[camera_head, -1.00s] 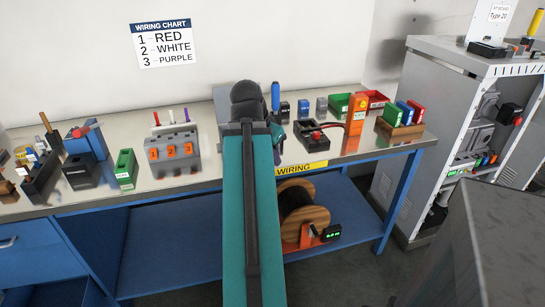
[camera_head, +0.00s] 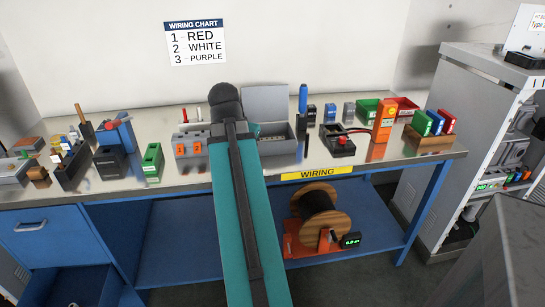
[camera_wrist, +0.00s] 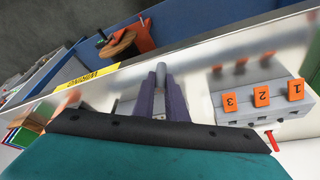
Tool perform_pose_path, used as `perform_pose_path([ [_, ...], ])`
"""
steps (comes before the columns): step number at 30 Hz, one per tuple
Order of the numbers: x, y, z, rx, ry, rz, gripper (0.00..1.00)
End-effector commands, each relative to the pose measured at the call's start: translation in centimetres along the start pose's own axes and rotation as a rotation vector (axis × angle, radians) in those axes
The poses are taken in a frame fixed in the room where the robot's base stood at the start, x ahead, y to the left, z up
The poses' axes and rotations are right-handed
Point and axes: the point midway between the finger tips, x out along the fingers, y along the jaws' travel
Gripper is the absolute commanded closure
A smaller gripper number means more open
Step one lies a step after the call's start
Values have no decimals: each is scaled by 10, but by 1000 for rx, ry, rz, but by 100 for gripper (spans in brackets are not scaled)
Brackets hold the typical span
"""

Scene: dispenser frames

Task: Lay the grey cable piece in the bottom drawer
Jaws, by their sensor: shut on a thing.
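In the wrist view my gripper (camera_wrist: 161,84) has its two purple-grey fingers shut on a small grey cylindrical thing, seemingly the grey cable piece (camera_wrist: 160,68). It is held above the bench; the gap to the bench top cannot be told. In the head view my arm hides the gripper and the piece. The bottom drawer (camera_head: 84,287) is a blue drawer at the lower left, pulled open, under a shut drawer with a handle (camera_head: 40,225). Its inside is partly visible and cut off by the frame edge.
The workbench (camera_head: 175,182) holds a grey block with orange number tags (camera_wrist: 262,97), an open-lidded grey box (camera_head: 272,130), a green bin (camera_head: 153,158) and a blue tool holder (camera_head: 118,132). A cable spool (camera_head: 317,208) stands on the lower shelf. A grey cabinet (camera_head: 470,125) stands at right.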

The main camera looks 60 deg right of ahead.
Motion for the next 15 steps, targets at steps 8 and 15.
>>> perform_pose_path([
  [8,-11,-81,36,-219,-6,-85,100],
  [15,-24,-145,76,-403,-6,-158,100],
])
